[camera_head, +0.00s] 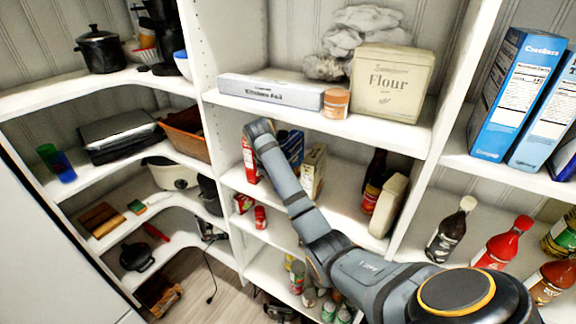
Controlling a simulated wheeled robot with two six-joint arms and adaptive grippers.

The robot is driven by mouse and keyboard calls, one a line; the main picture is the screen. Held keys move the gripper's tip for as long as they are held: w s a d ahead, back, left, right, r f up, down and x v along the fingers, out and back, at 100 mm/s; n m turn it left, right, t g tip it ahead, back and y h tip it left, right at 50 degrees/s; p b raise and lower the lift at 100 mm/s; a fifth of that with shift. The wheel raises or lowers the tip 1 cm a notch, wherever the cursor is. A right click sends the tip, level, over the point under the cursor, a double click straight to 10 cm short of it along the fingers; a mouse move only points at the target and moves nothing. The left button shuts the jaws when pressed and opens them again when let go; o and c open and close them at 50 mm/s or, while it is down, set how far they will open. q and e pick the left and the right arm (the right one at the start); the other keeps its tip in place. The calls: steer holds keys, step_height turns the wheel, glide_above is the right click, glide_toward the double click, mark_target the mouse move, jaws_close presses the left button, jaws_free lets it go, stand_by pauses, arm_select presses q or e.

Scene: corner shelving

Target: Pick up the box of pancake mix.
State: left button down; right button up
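Several boxes stand on the middle shelf, and none has a label I can read as pancake mix. They are a red box (249,163), a dark blue box (292,146) and a cream box (314,166), all upright. My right arm comes in from the lower right and reaches up to this shelf, crossing in front of the boxes. Its wrist end is by the top of the red box. I cannot make out the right gripper's fingers, nor whether they touch anything. My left arm and gripper are not in view.
Above are a flour box (391,84), a long kitchen foil box (270,92) and an orange-lidded jar (336,103). A cream container (388,205) stands right of the arm. Cracker boxes (517,92) and bottles (503,243) fill the right shelves. Shelf edges and uprights surround the arm.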

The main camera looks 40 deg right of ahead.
steer(key=shift+s+a+r, duration=0.1)
steer(key=shift+a, duration=0.05)
jaws_close()
steer(key=shift+r, duration=0.15)
stand_by(0.4)
